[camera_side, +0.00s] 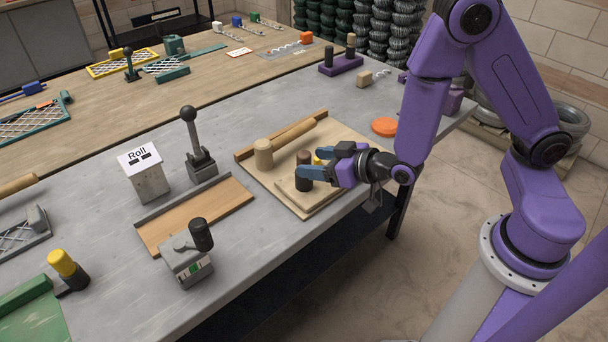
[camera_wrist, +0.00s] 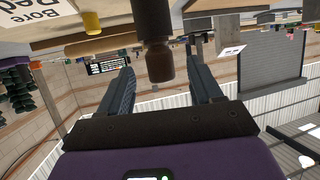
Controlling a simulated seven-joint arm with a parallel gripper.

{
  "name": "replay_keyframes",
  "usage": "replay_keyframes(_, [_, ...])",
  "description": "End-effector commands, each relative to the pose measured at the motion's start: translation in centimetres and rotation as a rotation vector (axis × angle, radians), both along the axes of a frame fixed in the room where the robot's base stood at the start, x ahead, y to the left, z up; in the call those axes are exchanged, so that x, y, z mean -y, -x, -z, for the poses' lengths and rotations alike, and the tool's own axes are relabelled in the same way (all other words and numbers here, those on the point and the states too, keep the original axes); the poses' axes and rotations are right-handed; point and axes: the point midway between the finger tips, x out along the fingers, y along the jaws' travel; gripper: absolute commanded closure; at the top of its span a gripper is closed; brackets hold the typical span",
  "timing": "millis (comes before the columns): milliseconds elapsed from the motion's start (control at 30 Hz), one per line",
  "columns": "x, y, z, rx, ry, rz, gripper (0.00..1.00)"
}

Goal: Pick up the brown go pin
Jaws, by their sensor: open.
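The brown go pin (camera_side: 304,158) stands upright on the pale wooden board (camera_side: 282,133), with a brown upper end and a black lower part. In the wrist view, which is upside down, the pin (camera_wrist: 160,62) hangs between my two fingers with a gap on each side. My gripper (camera_side: 314,170) reaches in from the right, low over the board, with blue fingers on either side of the pin. It is open and holds nothing. In the side view one finger partly covers the pin's middle.
A yellow-topped piece (camera_side: 317,160) stands close behind the pin, partly hidden by my gripper. A wooden mallet (camera_side: 285,142) lies on the board to the left. An orange disc (camera_side: 384,126) lies on the grey table further right. A black-knobbed lever (camera_side: 195,140) stands to the left.

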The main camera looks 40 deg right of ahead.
Motion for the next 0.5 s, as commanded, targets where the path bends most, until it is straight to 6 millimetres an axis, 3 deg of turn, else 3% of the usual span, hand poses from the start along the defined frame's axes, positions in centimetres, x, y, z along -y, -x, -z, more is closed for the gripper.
replay_keyframes(500, [-1.2, -5.2, 2.2, -0.001, 0.0, 0.0, 0.35])
